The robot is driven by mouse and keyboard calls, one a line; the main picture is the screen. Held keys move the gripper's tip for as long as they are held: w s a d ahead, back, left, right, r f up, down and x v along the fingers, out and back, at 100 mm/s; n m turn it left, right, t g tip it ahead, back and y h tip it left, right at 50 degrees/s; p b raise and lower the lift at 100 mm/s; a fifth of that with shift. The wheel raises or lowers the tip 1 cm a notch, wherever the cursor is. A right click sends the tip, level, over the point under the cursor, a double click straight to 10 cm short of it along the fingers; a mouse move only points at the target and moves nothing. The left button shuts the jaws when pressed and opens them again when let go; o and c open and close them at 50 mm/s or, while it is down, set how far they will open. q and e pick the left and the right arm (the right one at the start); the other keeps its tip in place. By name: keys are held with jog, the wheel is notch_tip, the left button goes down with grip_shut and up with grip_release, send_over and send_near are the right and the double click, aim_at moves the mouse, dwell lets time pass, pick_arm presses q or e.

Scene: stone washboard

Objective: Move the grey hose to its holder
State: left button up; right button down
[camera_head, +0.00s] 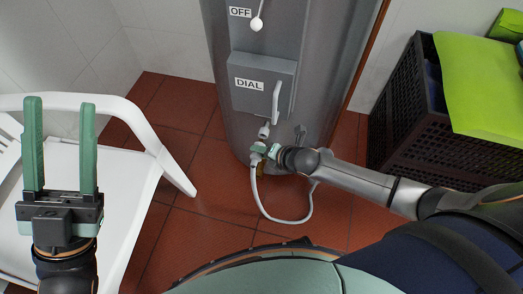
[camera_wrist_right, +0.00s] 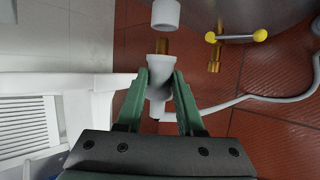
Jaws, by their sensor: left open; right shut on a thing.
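The grey hose (camera_head: 298,219) hangs in a loop in front of the grey tank, above the floor. My right gripper (camera_head: 265,151) is shut on its end at the tank's lower front. In the right wrist view the fingers of my right gripper (camera_wrist_right: 160,80) pinch the hose's grey end piece (camera_wrist_right: 159,98), which has a brass tip. A short grey cylinder (camera_wrist_right: 166,14) lies just beyond the tip, apart from it; it also shows below the dial box (camera_head: 264,131). It may be the holder; I cannot tell. My left gripper (camera_head: 60,150) is open and empty above a white chair.
The tank (camera_head: 222,80) carries a dial box (camera_head: 262,98) with a lever. A yellow-handled brass valve (camera_wrist_right: 214,55) is right of the hose end. The white chair (camera_head: 145,190) stands left. A black crate (camera_head: 405,110) with a green cloth stands right. Red floor tiles between are clear.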

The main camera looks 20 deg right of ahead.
pick_arm(q)
jog(key=shift+f+b, duration=0.3)
jog(key=shift+b, duration=0.05)
pick_arm(e)
jog(key=shift+w+d, duration=0.5)
jog(key=shift+w, duration=0.25)
jog(key=shift+w+d, duration=0.45)
jog(key=shift+w, duration=0.25)
jog(key=shift+c, duration=2.3)
grip_release()
jog(key=shift+s+r, duration=0.2)
jog(key=p+v, duration=0.2)
jog(key=v, duration=0.1)
jog(key=p, duration=0.3)
send_near(262, 142)
jog(key=v, duration=0.4)
pick_arm(q)
jog(key=w+f+n+g+y, duration=0.1)
jog(key=f+n+g+y, duration=0.2)
jog(key=f, duration=0.6)
jog(key=w+a+f+n+g+y, duration=0.1)
jog(key=w+f+n+g+y, duration=0.1)
jog(key=f, duration=0.7)
jog(key=w+a+f+n+g+y, duration=0.1)
jog(key=f+n+g+y, duration=0.3)
jog(key=f, duration=0.6)
jog(key=shift+w+y, duration=0.3)
jog(key=shift+y, duration=1)
pick_arm(e)
jog(key=shift+s+a+f, duration=0.1)
